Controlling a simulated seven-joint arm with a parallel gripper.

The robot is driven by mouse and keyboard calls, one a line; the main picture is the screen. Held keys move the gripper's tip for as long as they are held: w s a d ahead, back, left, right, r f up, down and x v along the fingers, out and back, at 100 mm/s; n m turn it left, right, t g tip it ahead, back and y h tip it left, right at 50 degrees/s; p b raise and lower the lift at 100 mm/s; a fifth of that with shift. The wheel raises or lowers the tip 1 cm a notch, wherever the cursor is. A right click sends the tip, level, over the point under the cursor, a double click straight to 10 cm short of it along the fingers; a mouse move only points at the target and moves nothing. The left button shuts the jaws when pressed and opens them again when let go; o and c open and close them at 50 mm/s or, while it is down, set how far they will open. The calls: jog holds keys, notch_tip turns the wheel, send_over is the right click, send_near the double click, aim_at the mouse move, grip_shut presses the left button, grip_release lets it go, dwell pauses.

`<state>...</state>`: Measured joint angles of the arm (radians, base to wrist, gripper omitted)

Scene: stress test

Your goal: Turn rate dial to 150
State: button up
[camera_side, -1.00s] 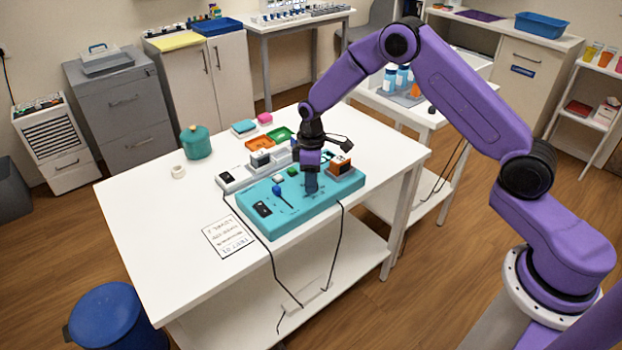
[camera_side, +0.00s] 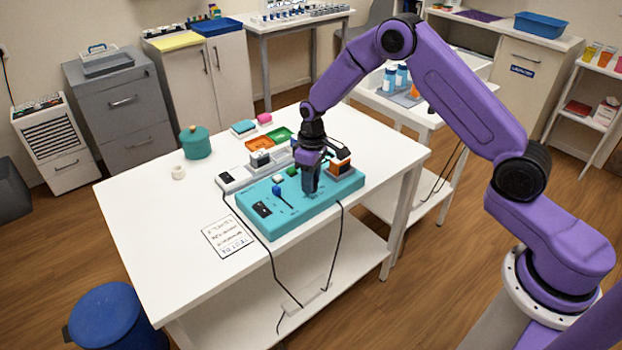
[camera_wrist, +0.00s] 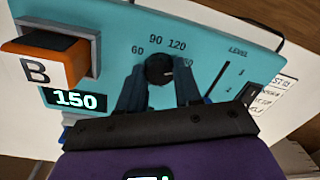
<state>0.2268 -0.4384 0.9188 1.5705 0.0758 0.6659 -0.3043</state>
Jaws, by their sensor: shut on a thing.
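The rate dial (camera_wrist: 158,70) is a round black knob on the teal panel (camera_wrist: 110,30). In the wrist view, printed numbers 60, 90 and 120 arc around its far side, and a further mark is partly hidden by the right finger. A lit display (camera_wrist: 75,98) on the panel reads 150. My gripper (camera_wrist: 159,78) is shut on the dial, one finger on each side. In the side view my gripper (camera_side: 309,190) reaches down onto the teal panel (camera_side: 290,214) and hides the dial.
An orange-and-white block marked B (camera_wrist: 45,65) stands at the left of the dial in the wrist view. A LEVEL slider (camera_wrist: 217,78) lies at the right. In the side view a blue-tipped lever (camera_side: 277,190) rises from the panel, and cables hang over the table edge.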

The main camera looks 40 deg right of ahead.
jog(key=o, duration=1)
jog(key=shift+o, duration=0.2)
notch_tip(320, 180, up, 18)
jog(key=shift+w+d+f, duration=0.15)
jog(key=shift+d+f, duration=0.1)
jog(key=shift+d, duration=0.15)
jog(key=s+a+r+n, duration=0.2)
jog(key=s+a, duration=0.1)
jog(key=s, duration=0.6)
jog(key=s+a+r+n, duration=0.2)
jog(key=s+a, duration=0.1)
jog(key=s, duration=0.6)
jog(key=s+d+f+n, duration=0.1)
jog(key=s+d, duration=0.2)
jog(key=s, duration=0.7)
jog(key=s+d+f+n, duration=0.1)
jog(key=s+d+n, duration=0.1)
jog(key=s, duration=0.9)
jog(key=shift+d+f, duration=0.2)
jog(key=shift+d, duration=0.7)
